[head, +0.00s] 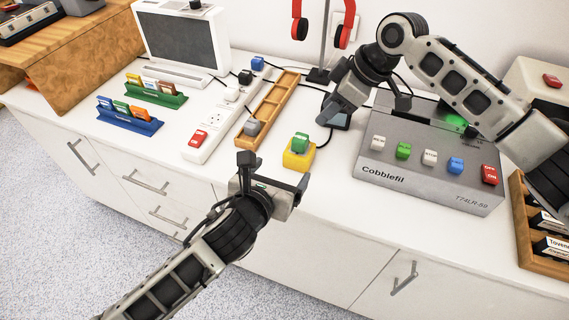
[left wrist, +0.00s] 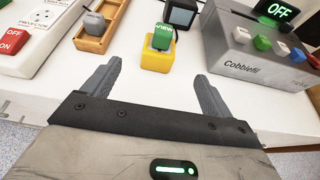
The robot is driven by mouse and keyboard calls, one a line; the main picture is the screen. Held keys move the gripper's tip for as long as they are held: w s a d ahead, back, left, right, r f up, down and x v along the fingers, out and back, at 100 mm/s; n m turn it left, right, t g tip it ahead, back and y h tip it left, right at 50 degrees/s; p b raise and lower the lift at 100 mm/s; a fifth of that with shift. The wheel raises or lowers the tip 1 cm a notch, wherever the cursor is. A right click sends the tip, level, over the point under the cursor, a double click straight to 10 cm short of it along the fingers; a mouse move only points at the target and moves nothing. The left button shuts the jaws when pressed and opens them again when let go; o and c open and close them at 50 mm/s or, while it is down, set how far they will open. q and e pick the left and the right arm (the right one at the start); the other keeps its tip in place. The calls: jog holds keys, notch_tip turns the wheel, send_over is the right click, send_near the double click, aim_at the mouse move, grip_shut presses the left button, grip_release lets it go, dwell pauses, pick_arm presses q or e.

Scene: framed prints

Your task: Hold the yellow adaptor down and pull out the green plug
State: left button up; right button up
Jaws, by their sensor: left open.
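The yellow adaptor (head: 298,161) sits on the white counter near its front edge, with a black cable at its right side. The green plug (head: 300,142) stands upright in its top. In the left wrist view the adaptor (left wrist: 157,61) and plug (left wrist: 162,38) show ahead, between and beyond my fingers. My left gripper (head: 275,172) is open and empty, just in front of the adaptor, apart from it. Its spread fingers also show in the left wrist view (left wrist: 158,78). My right gripper (head: 345,98) hangs behind and right of the plug, apart from it; its finger gap is unclear.
A grey Cobblefil box (head: 430,152) with coloured switches stands right. A wooden tray (head: 268,108) and white power strip (head: 217,122) lie left. A headphone stand (head: 323,45) is behind.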

aim_at(302, 145)
pick_arm(q)
jog(key=x, duration=1.5)
jog(key=shift+w+d+f, duration=0.1)
jog(key=shift+w+d, duration=0.05)
jog(key=shift+w, duration=0.1)
jog(key=c, duration=1.3)
